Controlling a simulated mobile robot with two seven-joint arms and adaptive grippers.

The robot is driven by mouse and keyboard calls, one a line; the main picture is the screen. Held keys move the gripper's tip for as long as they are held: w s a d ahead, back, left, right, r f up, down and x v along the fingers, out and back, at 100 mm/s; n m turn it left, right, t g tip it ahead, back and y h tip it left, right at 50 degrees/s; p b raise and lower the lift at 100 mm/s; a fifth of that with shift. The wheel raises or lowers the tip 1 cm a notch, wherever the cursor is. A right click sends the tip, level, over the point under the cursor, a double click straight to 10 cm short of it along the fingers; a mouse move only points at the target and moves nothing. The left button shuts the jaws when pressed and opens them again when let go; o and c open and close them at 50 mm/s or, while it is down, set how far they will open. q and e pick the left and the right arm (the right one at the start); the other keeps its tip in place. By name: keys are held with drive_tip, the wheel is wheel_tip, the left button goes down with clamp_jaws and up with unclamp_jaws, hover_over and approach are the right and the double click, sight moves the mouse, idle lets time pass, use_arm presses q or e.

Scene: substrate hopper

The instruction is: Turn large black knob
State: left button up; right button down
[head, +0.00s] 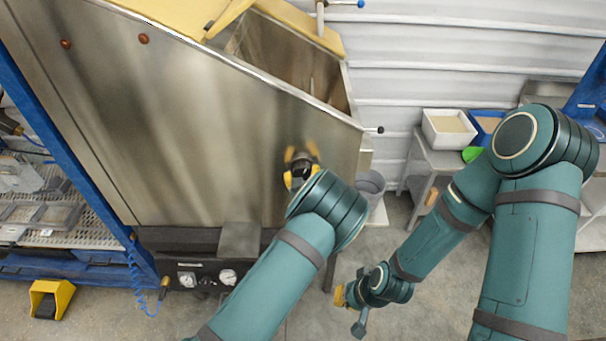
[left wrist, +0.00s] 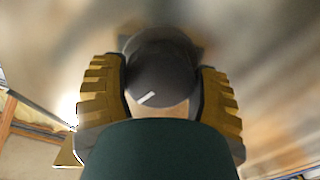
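The large black knob (left wrist: 160,75) is in the middle of the left wrist view, on the hopper's metal wall. A short white mark on its face points to the lower left. My left gripper (left wrist: 163,95) has its yellow ridged finger pads on both sides of the knob, with no clear gap, and appears shut on it. In the head view my left gripper (head: 302,170) is at the lower right of the hopper wall, and my own wrist hides most of the knob. My right gripper (head: 350,300) hangs low over the floor, away from the hopper; its finger opening is unclear.
The steel hopper (head: 190,130) fills the left and centre. A panel with gauges (head: 228,276) is below it. A grey bucket (head: 370,183) stands to the right. A grey side table (head: 432,157) carries a white bin (head: 428,134). A yellow foot pedal (head: 62,290) lies on the floor.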

use_arm(q)
drive_tip(key=shift+f, duration=0.1)
drive_tip(key=shift+c, duration=0.3)
use_arm(e)
drive_tip(key=shift+f, duration=0.15)
use_arm(q)
drive_tip(key=shift+f+m+b, duration=0.1)
drive_tip(key=shift+m+b, duration=0.5)
drive_tip(key=shift+b, duration=0.25)
drive_tip(key=m+b, duration=0.5)
drive_tip(key=shift+s+f, duration=0.1)
drive_tip(key=m+b, duration=0.2)
drive_tip(key=shift+m, duration=0.4)
drive_tip(key=m+b, duration=0.2)
drive_tip(key=m, duration=0.1)
drive_tip(key=shift+m, duration=0.3)
drive_tip(key=m+b, duration=0.1)
drive_tip(key=m, duration=0.1)
drive_tip(key=shift+m, duration=0.3)
drive_tip(key=shift+a+m+b, duration=0.1)
drive_tip(key=shift+m+b, duration=0.6)
drive_tip(key=shift+m, duration=0.9)
use_arm(e)
wheel_tip(320, 180, down, 14)
drive_tip(key=s, duration=0.2)
drive_tip(key=shift+a+r+g, duration=0.2)
drive_tip(key=shift+a+g, duration=0.15)
drive_tip(key=shift+g, duration=0.05)
